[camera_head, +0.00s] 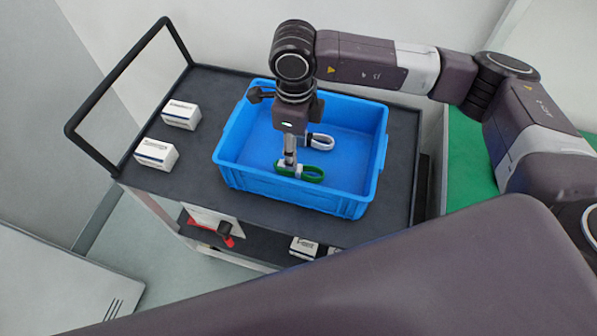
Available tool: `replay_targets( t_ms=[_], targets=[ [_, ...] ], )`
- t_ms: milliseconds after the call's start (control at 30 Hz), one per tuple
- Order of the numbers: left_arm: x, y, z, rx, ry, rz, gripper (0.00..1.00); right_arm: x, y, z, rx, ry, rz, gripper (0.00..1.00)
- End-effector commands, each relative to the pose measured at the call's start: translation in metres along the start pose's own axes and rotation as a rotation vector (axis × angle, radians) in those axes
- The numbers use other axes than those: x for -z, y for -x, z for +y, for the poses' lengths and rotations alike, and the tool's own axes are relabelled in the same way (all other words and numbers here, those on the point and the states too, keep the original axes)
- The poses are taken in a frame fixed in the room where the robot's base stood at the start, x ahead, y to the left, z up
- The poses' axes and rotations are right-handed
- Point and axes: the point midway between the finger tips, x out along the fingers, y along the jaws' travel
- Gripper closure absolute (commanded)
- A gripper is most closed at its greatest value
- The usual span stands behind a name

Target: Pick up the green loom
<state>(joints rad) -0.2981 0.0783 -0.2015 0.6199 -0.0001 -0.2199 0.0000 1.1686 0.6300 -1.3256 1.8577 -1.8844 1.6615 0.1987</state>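The green loom (312,174), a small looped band with a white part, lies in the blue crate (235,172) near its front wall. My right arm comes in from the right and reaches down into the crate. My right gripper (290,165) points downward with its fingertips at the left part of the green loom. The fingers line up in this view, so I cannot tell whether they are open or closed on it. A white loom (320,141) with a dark end lies farther back in the crate, just right of the gripper. My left gripper is not in view.
The crate stands on a dark cart top (215,90) with a black handle (118,72) at its left. Two white boxes (181,114) (155,153) stand left of the crate. A lower shelf holds a red item (226,234) and another white box (303,247).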

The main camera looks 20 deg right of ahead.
Motion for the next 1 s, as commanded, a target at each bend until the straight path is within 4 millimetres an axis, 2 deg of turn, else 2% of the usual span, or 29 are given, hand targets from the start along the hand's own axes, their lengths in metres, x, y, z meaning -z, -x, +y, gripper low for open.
replay_targets(
  t_ms=[267, 400, 500, 600, 800, 833, 1000],
  targets=[
    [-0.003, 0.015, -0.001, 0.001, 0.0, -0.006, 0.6, 0.0, -0.029, 0.001, -0.005, 0.001, 0.003, 0.59],
    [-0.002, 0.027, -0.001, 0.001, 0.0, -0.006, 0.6, 0.0, -0.05, 0.001, -0.007, 0.001, 0.004, 0.59],
    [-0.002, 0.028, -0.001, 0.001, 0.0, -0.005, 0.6, -0.001, -0.064, 0.0, -0.006, 0.001, 0.002, 0.59],
    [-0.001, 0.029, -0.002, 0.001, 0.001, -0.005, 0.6, -0.001, -0.072, 0.0, -0.005, 0.002, 0.0, 0.59],
    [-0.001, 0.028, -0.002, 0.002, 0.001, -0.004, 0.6, -0.001, -0.073, 0.0, -0.004, 0.002, -0.001, 0.59],
    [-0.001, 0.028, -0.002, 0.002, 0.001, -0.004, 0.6, -0.001, -0.073, 0.0, -0.004, 0.002, -0.001, 0.6],
    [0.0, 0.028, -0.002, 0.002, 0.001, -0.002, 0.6, -0.001, -0.073, 0.0, -0.004, 0.002, -0.001, 0.79]
  ],
)
